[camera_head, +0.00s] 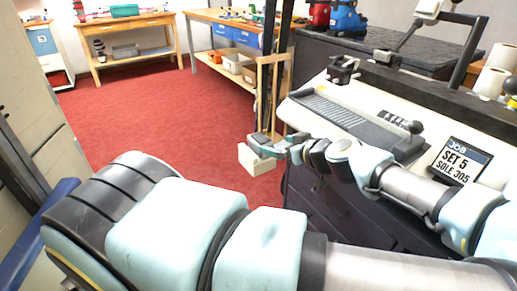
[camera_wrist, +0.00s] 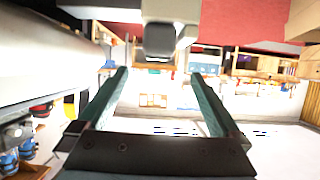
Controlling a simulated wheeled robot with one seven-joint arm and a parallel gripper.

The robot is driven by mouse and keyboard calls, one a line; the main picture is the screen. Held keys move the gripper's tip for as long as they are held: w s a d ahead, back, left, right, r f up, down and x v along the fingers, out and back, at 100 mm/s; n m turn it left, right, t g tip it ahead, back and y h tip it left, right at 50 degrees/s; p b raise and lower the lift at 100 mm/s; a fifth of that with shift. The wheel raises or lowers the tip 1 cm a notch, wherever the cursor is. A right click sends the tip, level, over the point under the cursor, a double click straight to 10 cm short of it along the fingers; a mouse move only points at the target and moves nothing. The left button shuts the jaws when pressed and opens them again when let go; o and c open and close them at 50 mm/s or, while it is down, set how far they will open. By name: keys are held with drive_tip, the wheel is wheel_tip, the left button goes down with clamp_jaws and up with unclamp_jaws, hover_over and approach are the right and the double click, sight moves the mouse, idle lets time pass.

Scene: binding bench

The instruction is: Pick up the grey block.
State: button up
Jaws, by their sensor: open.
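My gripper (camera_head: 268,146) reaches left past the white machine, its teal fingers pointing away from the arm. In the wrist view my gripper (camera_wrist: 160,78) is open, with a wide gap between its two fingers. A pale boxy thing (camera_head: 256,161) shows just below the fingertips in the head view; I cannot tell whether it is the grey block. In the wrist view a dark grey blocky piece (camera_wrist: 159,41) with pale parts around it shows near the tips, between them in the picture. I cannot tell its distance or whether it touches a finger.
The white machine (camera_head: 352,118) with its handles and a "SET 5 SOLE 305" sign (camera_head: 460,161) stands close on the right. A wooden frame (camera_head: 273,85) stands behind my gripper. Wooden benches (camera_head: 128,29) line the back. The red floor (camera_head: 150,115) is clear at left.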

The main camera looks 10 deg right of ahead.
sight(262, 139)
drive_tip(key=p+x, duration=0.1)
drive_tip(key=x, duration=0.9)
drive_tip(key=shift+w, duration=0.3)
drive_tip(key=shift+r, duration=0.1)
clamp_jaws()
idle(0.4)
